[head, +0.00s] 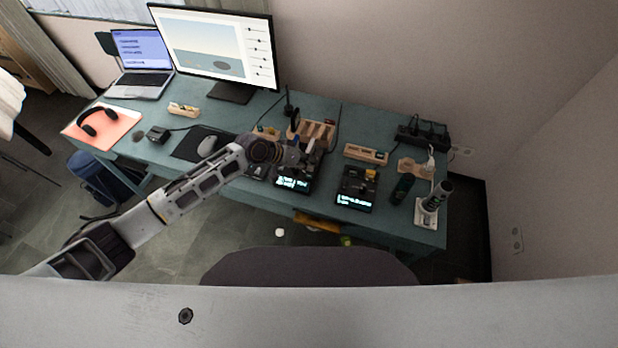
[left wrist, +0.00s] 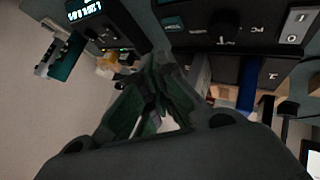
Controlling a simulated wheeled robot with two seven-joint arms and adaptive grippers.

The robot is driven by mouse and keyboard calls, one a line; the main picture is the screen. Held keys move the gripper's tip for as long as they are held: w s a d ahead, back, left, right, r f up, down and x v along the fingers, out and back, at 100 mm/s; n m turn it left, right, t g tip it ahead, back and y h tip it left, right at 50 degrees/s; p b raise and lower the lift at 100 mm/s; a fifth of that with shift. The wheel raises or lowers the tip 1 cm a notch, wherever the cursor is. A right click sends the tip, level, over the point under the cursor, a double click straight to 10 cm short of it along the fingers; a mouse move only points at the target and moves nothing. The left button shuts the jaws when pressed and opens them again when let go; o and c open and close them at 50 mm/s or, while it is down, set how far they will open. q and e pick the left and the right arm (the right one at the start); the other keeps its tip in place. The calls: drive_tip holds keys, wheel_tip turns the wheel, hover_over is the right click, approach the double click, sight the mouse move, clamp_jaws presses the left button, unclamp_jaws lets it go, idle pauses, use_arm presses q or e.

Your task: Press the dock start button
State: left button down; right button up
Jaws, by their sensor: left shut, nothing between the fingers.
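My left gripper (head: 305,158) is over the middle of the teal table (head: 385,217), above and behind a dark device with a glowing display (head: 293,183). In the left wrist view its green-black fingers (left wrist: 155,88) are shut and empty. A dark panel with a knob, small lettering and a pale rocker-like switch (left wrist: 295,25) lies close beyond them. A second dark device with a glowing display (head: 355,190) stands to the right. I cannot tell which control is the dock start button. My right gripper is in neither view.
Wooden holders (head: 365,153) stand behind the devices. A power strip (head: 422,133) is at the back right, and a grey cylinder (head: 438,194) stands at the right end. The monitor (head: 215,45), laptop (head: 142,62) and mouse (head: 207,145) are on the left. A chair (head: 310,268) is in front.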

sight(308, 173)
use_arm(q)
drive_tip(key=shift+f+b, duration=0.4)
drive_tip(key=shift+f, duration=0.6)
idle(0.3)
drive_tip(key=shift+f, duration=0.75)
idle(1.7)
drive_tip(key=shift+r+p, duration=0.6)
drive_tip(key=shift+r, duration=0.2)
drive_tip(key=shift+r, duration=0.1)
drive_tip(key=shift+r+p, duration=2.3)
drive_tip(key=shift+r, duration=0.15)
drive_tip(key=shift+f, duration=0.1)
